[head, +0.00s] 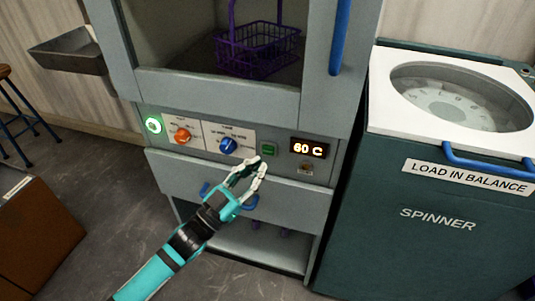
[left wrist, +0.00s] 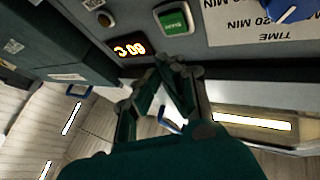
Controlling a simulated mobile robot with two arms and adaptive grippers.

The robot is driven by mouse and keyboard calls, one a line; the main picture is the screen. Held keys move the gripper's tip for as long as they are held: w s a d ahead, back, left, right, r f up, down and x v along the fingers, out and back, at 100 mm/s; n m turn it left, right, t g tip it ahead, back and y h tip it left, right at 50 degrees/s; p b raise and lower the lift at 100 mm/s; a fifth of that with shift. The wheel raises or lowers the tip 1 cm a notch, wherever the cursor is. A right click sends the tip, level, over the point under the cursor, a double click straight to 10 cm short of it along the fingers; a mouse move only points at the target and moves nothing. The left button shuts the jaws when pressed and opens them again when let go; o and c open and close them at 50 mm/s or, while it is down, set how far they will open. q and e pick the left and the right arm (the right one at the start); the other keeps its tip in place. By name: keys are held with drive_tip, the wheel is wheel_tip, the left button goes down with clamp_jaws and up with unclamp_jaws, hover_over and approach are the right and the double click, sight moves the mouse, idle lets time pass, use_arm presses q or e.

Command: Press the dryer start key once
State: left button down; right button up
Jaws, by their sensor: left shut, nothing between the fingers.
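The dryer start key is a small green square key (head: 268,149) on the grey dryer's control panel, between the blue knob and the display. It also shows in the left wrist view as a green key in a pale frame (left wrist: 174,19). My left gripper (head: 259,166) is shut and empty, with its fingertips just below the key in the head view. In the left wrist view the closed fingertips (left wrist: 170,66) also lie near the key, with a gap in the picture; I cannot tell the depth. My right gripper is not in view.
A purple basket (head: 258,52) stands inside the dryer. A spinner (head: 440,215) stands at right.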

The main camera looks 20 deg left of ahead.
sight(268, 150)
use_arm(q)
drive_tip(key=shift+w, duration=1.6)
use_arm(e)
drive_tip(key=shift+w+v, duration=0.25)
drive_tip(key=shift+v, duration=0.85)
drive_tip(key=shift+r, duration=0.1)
use_arm(q)
drive_tip(key=shift+w, duration=0.15)
drive_tip(key=shift+w+d, duration=0.1)
drive_tip(key=shift+w, duration=0.15)
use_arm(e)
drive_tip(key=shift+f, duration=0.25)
